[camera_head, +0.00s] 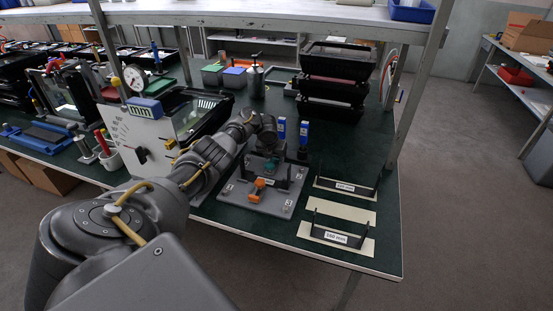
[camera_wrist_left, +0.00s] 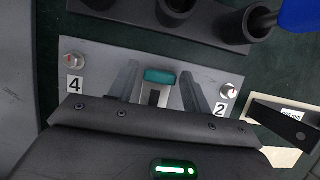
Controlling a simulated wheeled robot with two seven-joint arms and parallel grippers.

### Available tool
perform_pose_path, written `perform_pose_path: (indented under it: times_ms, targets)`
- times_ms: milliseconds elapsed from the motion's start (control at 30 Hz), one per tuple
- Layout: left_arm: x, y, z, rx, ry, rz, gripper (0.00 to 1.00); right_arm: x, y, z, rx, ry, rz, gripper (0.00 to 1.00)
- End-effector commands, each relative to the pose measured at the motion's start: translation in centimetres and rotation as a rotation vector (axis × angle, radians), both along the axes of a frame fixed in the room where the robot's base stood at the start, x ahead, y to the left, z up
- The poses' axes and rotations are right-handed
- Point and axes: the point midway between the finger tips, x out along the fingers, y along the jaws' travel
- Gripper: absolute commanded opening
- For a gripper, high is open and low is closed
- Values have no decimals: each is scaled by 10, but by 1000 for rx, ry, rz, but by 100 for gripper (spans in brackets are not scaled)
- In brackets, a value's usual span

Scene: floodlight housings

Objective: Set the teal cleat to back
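The teal cleat (camera_head: 271,166) stands on a grey fixture plate (camera_head: 232,190) on the green bench. In the left wrist view the teal cleat (camera_wrist_left: 160,76) shows as a teal bar above a grey stem. My left gripper (camera_head: 268,155) is over the plate's far part, pointing down. In the left wrist view my left gripper (camera_wrist_left: 160,92) has its two fingers apart, one on each side of the cleat, with gaps between. Whether the fingers reach down to its height is unclear. The lower part of the cleat's mount is hidden. My right gripper is not in view.
An orange cleat (camera_head: 257,188) sits at the plate's near part. Blue-topped tools (camera_head: 304,134) stand in holders behind the plate. Two black labelled brackets (camera_head: 340,238) lie to the right. Stacked black bins (camera_head: 333,82) stand behind. A white gauge panel (camera_head: 140,140) stands left of my arm.

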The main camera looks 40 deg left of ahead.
Motion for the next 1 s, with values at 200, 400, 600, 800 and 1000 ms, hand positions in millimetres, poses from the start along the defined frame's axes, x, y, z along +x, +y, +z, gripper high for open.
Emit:
perform_pose_path:
  times_ms: [200,400,600,800,1000]
  targets:
    - [0,-2,-1,0,2,-3,58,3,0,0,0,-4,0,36]
    - [-1,-2,3,0,1,-3,58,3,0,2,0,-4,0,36]
    - [-11,-6,32,2,0,-5,58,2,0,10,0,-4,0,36]
    - [-24,-13,69,1,-1,-5,58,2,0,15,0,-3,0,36]
    - [-34,-17,92,0,1,-4,58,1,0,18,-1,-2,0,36]
